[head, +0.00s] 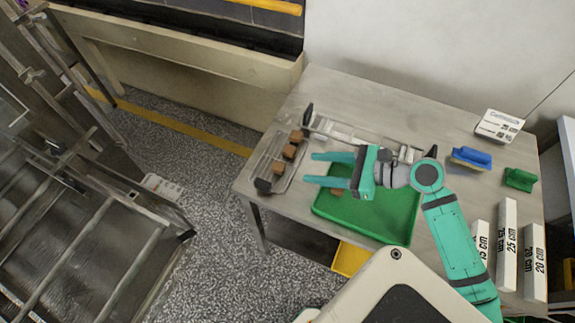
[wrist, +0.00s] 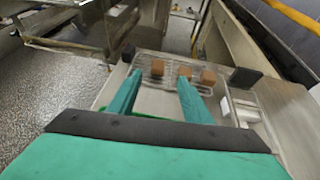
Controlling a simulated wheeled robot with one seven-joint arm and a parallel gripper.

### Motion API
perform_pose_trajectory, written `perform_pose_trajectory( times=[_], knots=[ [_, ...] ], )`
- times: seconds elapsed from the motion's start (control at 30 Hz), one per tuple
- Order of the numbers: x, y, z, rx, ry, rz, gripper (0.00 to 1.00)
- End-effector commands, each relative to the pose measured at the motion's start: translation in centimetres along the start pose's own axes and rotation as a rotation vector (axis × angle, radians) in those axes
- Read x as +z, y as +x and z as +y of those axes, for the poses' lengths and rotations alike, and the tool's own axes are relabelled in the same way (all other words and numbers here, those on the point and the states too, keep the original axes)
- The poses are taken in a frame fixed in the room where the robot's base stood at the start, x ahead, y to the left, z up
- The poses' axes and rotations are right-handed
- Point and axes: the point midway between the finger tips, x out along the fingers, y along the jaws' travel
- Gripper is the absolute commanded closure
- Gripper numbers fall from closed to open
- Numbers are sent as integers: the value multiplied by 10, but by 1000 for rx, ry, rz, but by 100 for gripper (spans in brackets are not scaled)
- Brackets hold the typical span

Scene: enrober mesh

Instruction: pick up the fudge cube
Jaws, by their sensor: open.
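Several brown cubes stand in a row on a wire mesh rack. In the head view they are a far cube (head: 297,136), a middle cube (head: 289,152) and a near cube (head: 278,168). The wrist view shows a left cube (wrist: 157,68), a middle cube (wrist: 185,73) and a right cube (wrist: 208,76). I cannot tell which one the task means. My gripper (head: 312,168) is open and empty, its fingers pointing toward the row from the right, apart from the cubes. A brown piece (head: 336,191) shows partly on the green tray, below my gripper.
The wire rack (head: 262,170) has black end blocks and lies at the table's left edge. The green tray (head: 385,222) lies beside it. A blue brush (head: 471,157), a green brush (head: 520,179) and a labelled white box (head: 499,125) stand at right. Floor lies left.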

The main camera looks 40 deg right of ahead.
Motion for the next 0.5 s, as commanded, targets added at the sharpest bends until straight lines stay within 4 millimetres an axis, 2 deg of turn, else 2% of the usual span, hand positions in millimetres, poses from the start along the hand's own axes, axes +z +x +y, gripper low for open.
perform_pose_trajectory(
  times=[0.17, 0.4, 0.5],
  knots=[
    [0, 16, -2, -3, 12, -4, 55],
    [1, 51, 0, 1, 10, -3, 55],
    [1, 58, -1, -1, 9, -3, 55]
  ],
)
